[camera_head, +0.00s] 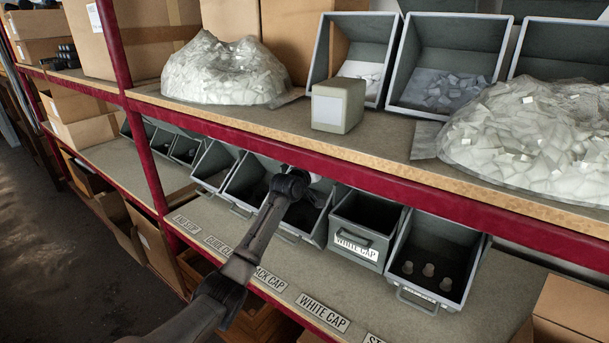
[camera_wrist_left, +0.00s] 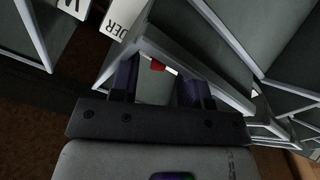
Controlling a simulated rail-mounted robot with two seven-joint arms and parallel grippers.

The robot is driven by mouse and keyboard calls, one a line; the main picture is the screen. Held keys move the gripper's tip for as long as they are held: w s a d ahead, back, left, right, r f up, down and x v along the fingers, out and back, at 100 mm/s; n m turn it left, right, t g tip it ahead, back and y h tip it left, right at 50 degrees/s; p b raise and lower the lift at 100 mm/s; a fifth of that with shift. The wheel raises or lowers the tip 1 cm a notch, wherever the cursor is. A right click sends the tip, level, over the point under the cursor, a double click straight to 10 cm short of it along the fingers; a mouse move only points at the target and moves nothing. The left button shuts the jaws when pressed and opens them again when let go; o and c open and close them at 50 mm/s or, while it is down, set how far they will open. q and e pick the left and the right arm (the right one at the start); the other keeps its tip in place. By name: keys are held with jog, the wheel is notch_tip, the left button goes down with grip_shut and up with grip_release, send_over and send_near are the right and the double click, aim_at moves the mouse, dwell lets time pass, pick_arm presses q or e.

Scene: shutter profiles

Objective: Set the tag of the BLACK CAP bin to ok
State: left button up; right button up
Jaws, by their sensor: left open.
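The BLACK CAP label (camera_head: 268,278) is on the shelf edge, partly covered by my left arm. The grey bin (camera_head: 313,222) behind it holds dark pieces and is partly hidden by the arm. My left gripper (camera_head: 298,182) is at the upper part of this bin, under the upper shelf. In the left wrist view my left gripper (camera_wrist_left: 160,88) is open, with its two dark fingers apart. A small red piece (camera_wrist_left: 158,65) on a light grey bin rim (camera_wrist_left: 185,62) shows between and beyond the fingers. I cannot read the tag's setting. My right gripper is not in view.
The WHITE CAP bin (camera_head: 368,228) stands right of the arm, with an open bin (camera_head: 435,262) beside it. The upper shelf's red beam (camera_head: 400,185) runs close above the gripper. A pale box (camera_head: 338,105) and bagged parts (camera_head: 225,70) stand on the upper shelf.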

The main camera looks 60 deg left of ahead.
pick_arm(q)
jog(key=p+v, duration=0.1)
jog(key=v, duration=1.1)
jog(key=shift+s+p, duration=0.35)
jog(key=shift+d, duration=0.1)
